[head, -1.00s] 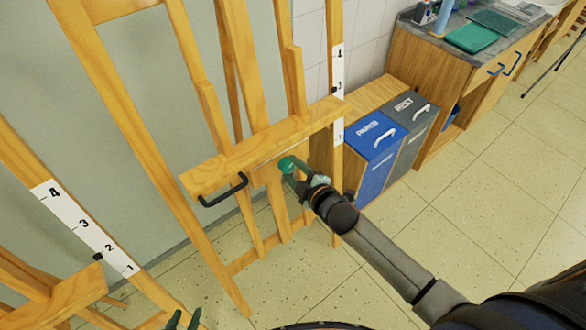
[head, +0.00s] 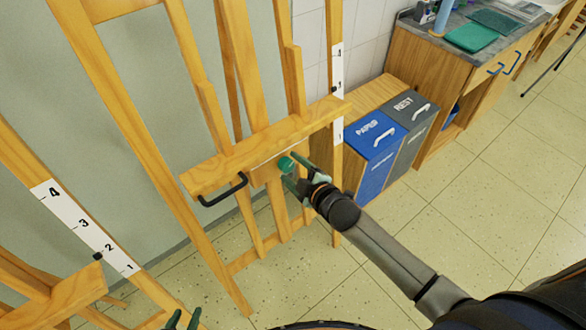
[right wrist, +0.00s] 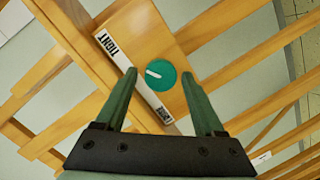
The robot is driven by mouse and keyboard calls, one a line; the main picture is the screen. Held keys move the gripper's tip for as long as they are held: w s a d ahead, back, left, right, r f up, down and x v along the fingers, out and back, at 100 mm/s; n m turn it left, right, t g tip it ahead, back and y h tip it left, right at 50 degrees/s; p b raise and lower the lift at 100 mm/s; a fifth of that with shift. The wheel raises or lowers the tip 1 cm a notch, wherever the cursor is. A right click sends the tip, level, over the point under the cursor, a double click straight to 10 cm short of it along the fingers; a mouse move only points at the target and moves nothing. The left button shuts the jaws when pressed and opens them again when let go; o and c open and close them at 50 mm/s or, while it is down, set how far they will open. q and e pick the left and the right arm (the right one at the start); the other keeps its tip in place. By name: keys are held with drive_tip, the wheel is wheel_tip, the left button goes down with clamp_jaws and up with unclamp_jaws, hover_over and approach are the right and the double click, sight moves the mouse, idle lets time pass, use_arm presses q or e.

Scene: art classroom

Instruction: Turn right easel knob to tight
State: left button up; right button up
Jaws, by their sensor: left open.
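The green round easel knob (head: 286,165) sits under the ledge of the middle wooden easel (head: 262,142). In the right wrist view the knob (right wrist: 161,76) shows a short white pointer reaching left from its middle. A white strip (right wrist: 128,70) beside it reads TIGHT at its upper end; the lower word is too small to read surely. My right gripper (right wrist: 161,82) is open, with a green finger on either side of the knob in the picture and apart from it. It also shows in the head view (head: 294,180). My left gripper (head: 183,320) is open at the bottom edge, away from the knob.
A black handle (head: 223,192) hangs left of the knob on the ledge. Another easel with a number strip (head: 85,228) stands at left. Blue (head: 374,142) and grey (head: 410,115) bins and a cabinet (head: 437,85) are at right. The floor in front is clear.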

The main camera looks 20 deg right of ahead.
drive_tip(key=shift+o, duration=0.5)
drive_tip(key=v, duration=1.2)
drive_tip(key=shift+s+r, duration=0.15)
drive_tip(key=shift+s, duration=0.1)
drive_tip(key=s+a+f+m+g+h, duration=0.1)
drive_tip(key=s+f+m+g, duration=0.3)
drive_tip(key=s+f+m, duration=0.7)
wheel_tip(320, 180, down, 4)
drive_tip(key=shift+s+a+r+g, duration=0.2)
drive_tip(key=shift+s+a+g, duration=0.3)
drive_tip(key=shift+s, duration=0.5)
